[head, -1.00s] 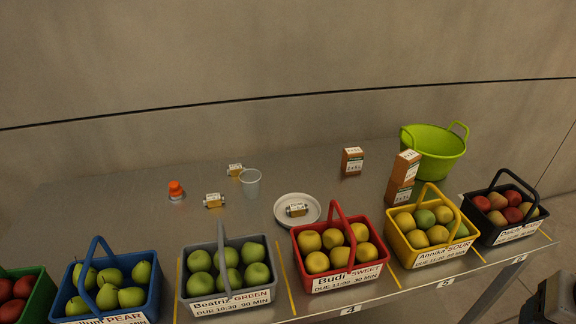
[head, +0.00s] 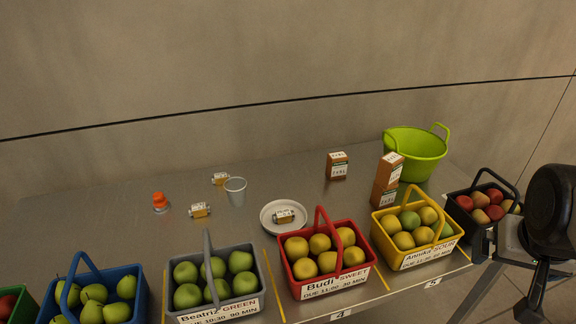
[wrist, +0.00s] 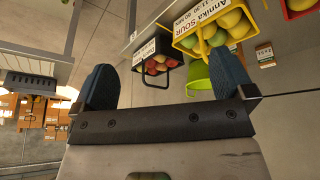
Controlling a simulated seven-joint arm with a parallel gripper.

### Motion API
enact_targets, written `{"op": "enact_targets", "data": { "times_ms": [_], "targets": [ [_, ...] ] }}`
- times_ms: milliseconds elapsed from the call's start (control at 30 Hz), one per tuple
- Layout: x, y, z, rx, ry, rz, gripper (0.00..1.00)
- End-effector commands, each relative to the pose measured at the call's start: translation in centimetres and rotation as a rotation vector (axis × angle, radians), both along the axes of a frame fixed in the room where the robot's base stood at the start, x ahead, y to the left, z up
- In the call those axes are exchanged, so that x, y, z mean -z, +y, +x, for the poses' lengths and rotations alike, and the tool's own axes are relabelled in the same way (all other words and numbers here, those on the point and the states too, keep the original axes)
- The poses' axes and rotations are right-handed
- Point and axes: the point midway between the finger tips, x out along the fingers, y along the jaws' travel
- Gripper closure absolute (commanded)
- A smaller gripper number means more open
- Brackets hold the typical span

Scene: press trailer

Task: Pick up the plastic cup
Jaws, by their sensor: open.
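The plastic cup (head: 235,191) is translucent, whitish and upright on the grey metal table, behind the grey basket of green apples. In the wrist view my gripper (wrist: 165,88) shows two dark blue fingertips set wide apart with nothing between them. It is open. In the head view a dark part of my arm is at the right edge, beyond the table's right end and far from the cup. The cup cannot be made out in the wrist view.
Baskets of fruit with raised handles line the table's front edge, including a grey one (head: 257,305) and a red one (head: 353,287). Near the cup are a white plate (head: 266,225), an orange-capped item (head: 160,202) and small labelled packs. Cartons (head: 386,182) and a green tub (head: 418,158) stand right.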

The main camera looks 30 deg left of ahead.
Motion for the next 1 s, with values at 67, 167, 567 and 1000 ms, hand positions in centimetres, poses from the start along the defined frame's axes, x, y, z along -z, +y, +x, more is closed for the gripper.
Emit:
{"op": "enact_targets", "data": {
  "times_ms": [67,167,567,1000],
  "targets": [
    [-0.2,1.7,2.5,-0.039,-0.043,-0.005,0.0],
    [-0.5,3.9,5.4,-0.087,-0.104,-0.009,0.0],
    [-1.1,16.3,15.3,-0.306,-0.34,0.037,0.0],
    [0.1,34.6,20.3,-0.586,-0.555,0.194,0.0]
  ]
}}
